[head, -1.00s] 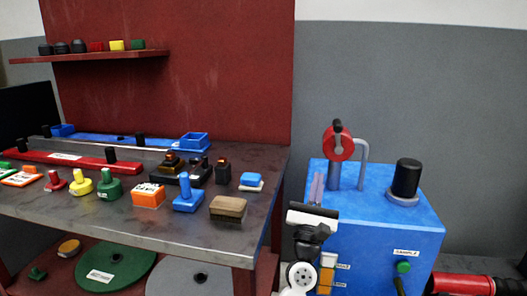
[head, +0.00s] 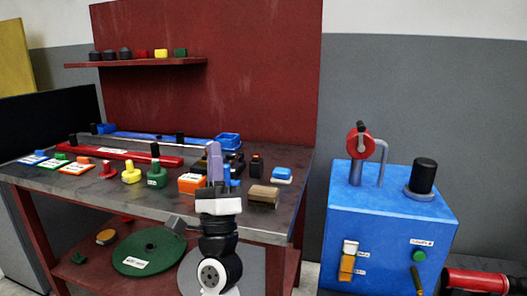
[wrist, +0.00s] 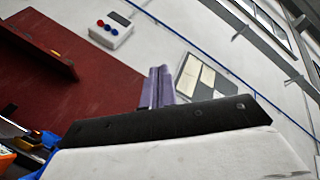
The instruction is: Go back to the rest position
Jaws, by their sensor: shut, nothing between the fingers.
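My gripper (head: 214,160) points upward in the head view, in front of the workbench's front edge. Its purple-grey fingers are together with nothing between them. In the wrist view the shut fingers (wrist: 158,87) point up toward the wall. The blue positioner box (head: 390,235) stands to the right, apart from my gripper. It carries a red ring-shaped part (head: 359,143) on a post and a black cylinder (head: 423,176) on top. A green button (head: 418,256) and an orange switch (head: 347,267) are on its front.
The workbench (head: 105,193) holds several coloured blocks and knobs, an orange box (head: 191,183) and a brown block (head: 263,195) near my gripper. A shelf (head: 135,62) hangs behind. A green disc (head: 150,250) lies below. A red cylinder (head: 478,280) is at the lower right.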

